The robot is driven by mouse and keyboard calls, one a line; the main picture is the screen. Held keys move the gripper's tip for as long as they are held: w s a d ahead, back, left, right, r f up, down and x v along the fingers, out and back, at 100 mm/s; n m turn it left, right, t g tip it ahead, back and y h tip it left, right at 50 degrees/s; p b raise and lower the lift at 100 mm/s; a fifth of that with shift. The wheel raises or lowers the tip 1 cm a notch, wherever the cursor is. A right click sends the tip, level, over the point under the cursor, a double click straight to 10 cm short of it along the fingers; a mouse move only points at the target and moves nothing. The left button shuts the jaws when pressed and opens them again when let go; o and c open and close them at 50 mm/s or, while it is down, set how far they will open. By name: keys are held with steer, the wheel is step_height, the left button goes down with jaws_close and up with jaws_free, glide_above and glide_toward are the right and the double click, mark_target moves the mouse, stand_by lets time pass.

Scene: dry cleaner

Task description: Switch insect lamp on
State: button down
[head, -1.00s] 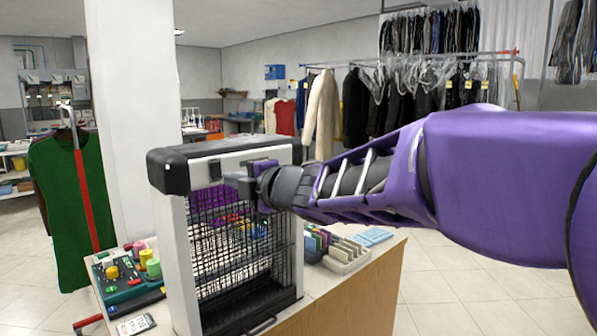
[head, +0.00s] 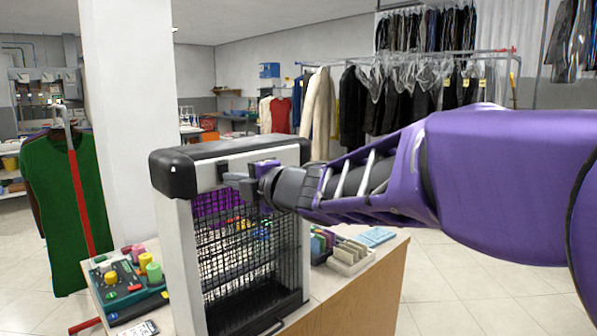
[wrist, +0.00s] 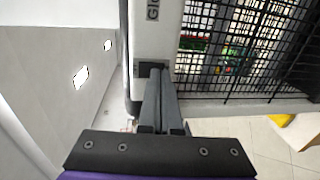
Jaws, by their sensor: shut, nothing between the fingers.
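The insect lamp (head: 180,245) stands upright on the counter in the head view. It has a white frame, a black cap and a dark wire grid with a purple glow behind its upper part. In the wrist view, its white frame (wrist: 155,35) and grid (wrist: 245,50) fill the upper right. My gripper (head: 232,179) is shut and empty, with its tips at the upper front of the frame. In the wrist view, the fingertips (wrist: 153,72) overlap a small dark patch on the frame, possibly the switch. The tips mostly hide it, and I cannot tell whether they touch it.
A green control box (head: 125,280) with coloured knobs stands left of the lamp on the counter (head: 355,295). A cream rack (head: 352,258) and blue pads (head: 372,237) are to its right. A white pillar (head: 128,130) rises behind. The floor at right is clear.

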steer(key=shift+r, duration=0.1)
steer(key=shift+w+a+f+b, duration=0.1)
steer(key=shift+a+f+b, duration=0.15)
steer(key=shift+f+b, duration=0.05)
steer(key=shift+f, duration=0.15)
stand_by(0.5)
steer(key=shift+f, duration=0.15)
